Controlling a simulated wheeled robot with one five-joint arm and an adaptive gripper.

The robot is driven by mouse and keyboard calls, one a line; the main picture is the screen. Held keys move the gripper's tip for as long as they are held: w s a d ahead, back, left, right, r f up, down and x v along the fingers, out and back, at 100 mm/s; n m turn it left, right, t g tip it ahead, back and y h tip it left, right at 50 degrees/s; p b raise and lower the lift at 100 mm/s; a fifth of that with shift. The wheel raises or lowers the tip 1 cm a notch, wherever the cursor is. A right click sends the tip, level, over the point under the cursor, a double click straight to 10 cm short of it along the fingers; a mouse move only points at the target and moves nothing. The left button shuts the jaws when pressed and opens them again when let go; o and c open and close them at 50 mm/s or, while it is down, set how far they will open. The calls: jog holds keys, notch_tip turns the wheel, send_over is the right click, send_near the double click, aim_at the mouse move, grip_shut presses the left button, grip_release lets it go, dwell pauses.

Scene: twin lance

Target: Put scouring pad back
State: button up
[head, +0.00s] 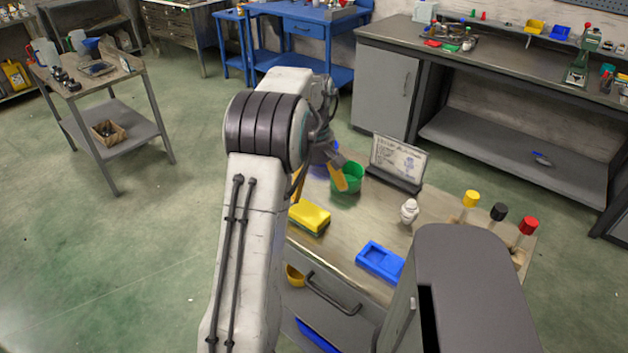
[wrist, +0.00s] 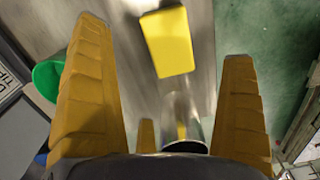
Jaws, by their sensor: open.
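The scouring pad (head: 310,217), a yellow block with a darker green lower layer, lies on the workbench near its left front edge. In the wrist view the pad (wrist: 168,42) shows its yellow face, ahead and between the lines of the two fingers. My gripper (head: 319,190) has orange-yellow fingers spread wide, above the bench and just behind the pad. In the wrist view my gripper (wrist: 165,60) holds nothing. A blue tray (head: 380,262) with a shallow recess lies on the bench, right of and nearer than the pad.
A green bucket (head: 347,177) stands behind the pad. A shiny metal cup (wrist: 182,125) shows between my fingers. A sign stand (head: 397,163), a white figurine (head: 409,211) and yellow, black and red-topped (head: 529,225) items stand farther right. Bench surface between pad and figurine is clear.

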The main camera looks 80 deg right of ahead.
jog(key=w+a+r+n, duration=0.1)
jog(key=w+a+r, duration=0.2)
jog(key=w, duration=0.4)
jog(key=w+a+r, duration=0.3)
jog(key=w, duration=0.4)
jog(key=w+a+r+n+h, duration=0.1)
jog(key=w+a+r+n, duration=0.15)
jog(key=w+a, duration=1)
jog(key=a+n+t, duration=0.1)
jog(key=a+t, duration=0.1)
jog(key=a, duration=1.5)
jog(key=s+a+f+n, duration=0.1)
jog(key=s+a, duration=0.1)
jog(key=a, duration=0.3)
jog(key=s+a+f+n+t, duration=0.1)
jog(key=s+a+f, duration=0.1)
jog(key=a, duration=0.4)
jog(key=shift+s+y, duration=0.4)
jog(key=shift+s, duration=0.15)
jog(key=shift+a+r, duration=0.1)
jog(key=shift+r, duration=0.05)
jog(key=shift+r, duration=0.15)
